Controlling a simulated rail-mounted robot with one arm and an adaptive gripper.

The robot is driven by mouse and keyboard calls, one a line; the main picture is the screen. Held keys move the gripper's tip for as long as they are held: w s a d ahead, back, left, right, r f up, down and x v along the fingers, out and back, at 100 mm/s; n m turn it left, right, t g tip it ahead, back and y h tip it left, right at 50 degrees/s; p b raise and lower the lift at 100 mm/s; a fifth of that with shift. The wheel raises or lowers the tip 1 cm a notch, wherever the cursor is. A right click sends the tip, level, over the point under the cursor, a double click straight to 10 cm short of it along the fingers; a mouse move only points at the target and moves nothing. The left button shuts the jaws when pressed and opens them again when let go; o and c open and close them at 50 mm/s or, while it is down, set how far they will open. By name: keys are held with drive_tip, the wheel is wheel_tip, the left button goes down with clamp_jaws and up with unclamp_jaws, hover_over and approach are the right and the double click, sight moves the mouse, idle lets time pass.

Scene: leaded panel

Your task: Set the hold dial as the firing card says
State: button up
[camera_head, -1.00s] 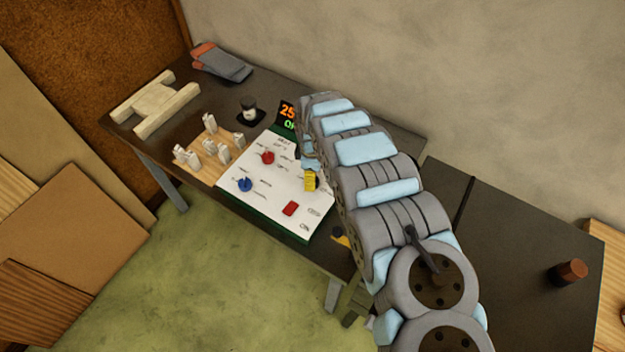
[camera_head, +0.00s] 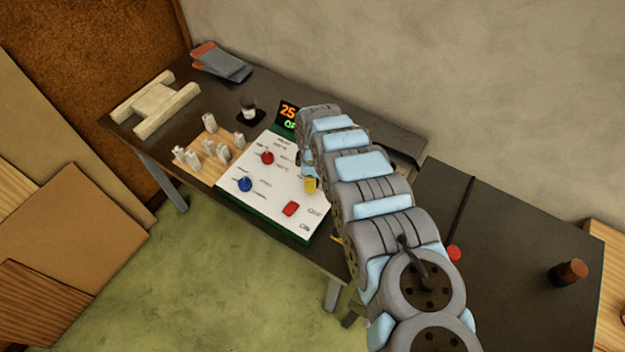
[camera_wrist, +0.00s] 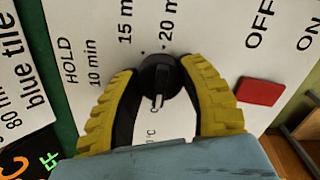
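The hold dial (camera_wrist: 159,76) is a round black knob with a pale pointer mark, on the white panel (camera_head: 273,205). In the wrist view the pale mark faces down, away from the printed "10 min", "15 min" and "20 min". My gripper (camera_wrist: 160,70) has a yellow finger on each side of the dial, its dark inner pads seemingly against the rim. In the head view my gripper (camera_head: 311,185) is over the panel's right part and hides the dial. A white card (camera_wrist: 22,85), partly cut off, reads "80 min" and "blue tile".
A red switch (camera_wrist: 260,92) lies right of the dial, near "OFF" and "ON". A red knob (camera_head: 267,157) and a blue knob (camera_head: 244,184) are on the panel's left. A lit display (camera_head: 288,115) stands behind. Several pale pieces stand on a wooden board (camera_head: 207,168).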

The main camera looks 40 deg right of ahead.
drive_tip(key=c, duration=0.4)
drive_tip(key=m+p, duration=0.1)
drive_tip(key=m, duration=0.2)
drive_tip(key=shift+a+m, duration=0.1)
drive_tip(key=shift+m, duration=0.3)
drive_tip(key=m, duration=0.4)
drive_tip(key=shift+f+m, duration=0.1)
drive_tip(key=shift+m, duration=0.3)
drive_tip(key=o, duration=1.2)
drive_tip(key=shift+r, duration=0.2)
